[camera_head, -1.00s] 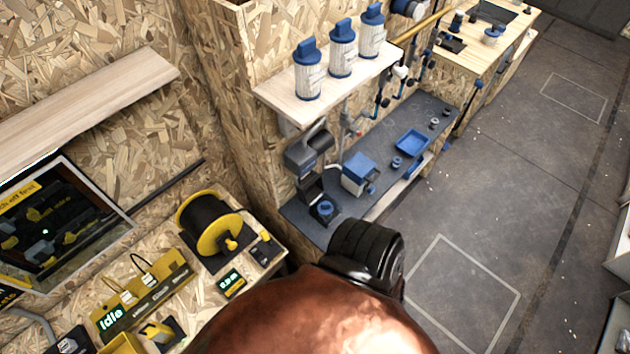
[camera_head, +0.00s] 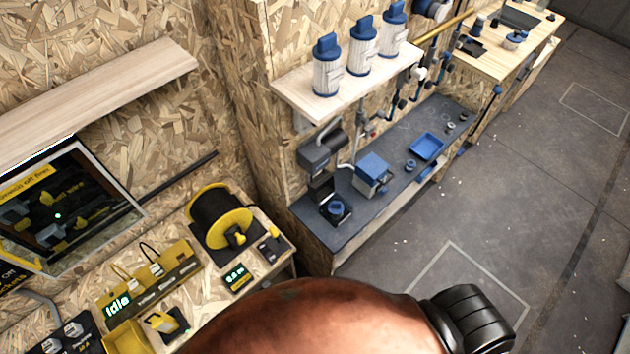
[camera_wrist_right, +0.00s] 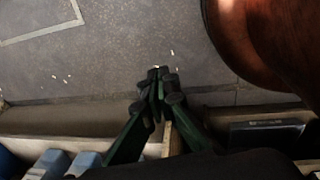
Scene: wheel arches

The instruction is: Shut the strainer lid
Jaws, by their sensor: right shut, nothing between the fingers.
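A dark unit with a raised, tilted flap (camera_head: 321,187) and a round blue part (camera_head: 336,208) stands at the near end of the grey bench in the head view. It looks like the strainer with its lid up, but it is too small to be sure. My right gripper (camera_wrist_right: 160,88) shows in the right wrist view, its dark fingers together and empty. Bare floor lies beyond the fingertips, and a pale wooden edge runs below them. My left gripper is not in view. My own copper-coloured arm covers the bottom of the head view.
The grey bench (camera_head: 395,178) also carries a blue-topped box (camera_head: 371,171) and a blue tray (camera_head: 427,146). A wooden shelf (camera_head: 300,96) with several blue-capped filter cartridges overhangs it. A yellow cable reel (camera_head: 224,226) stands on the left bench. Open floor (camera_head: 520,200) lies to the right.

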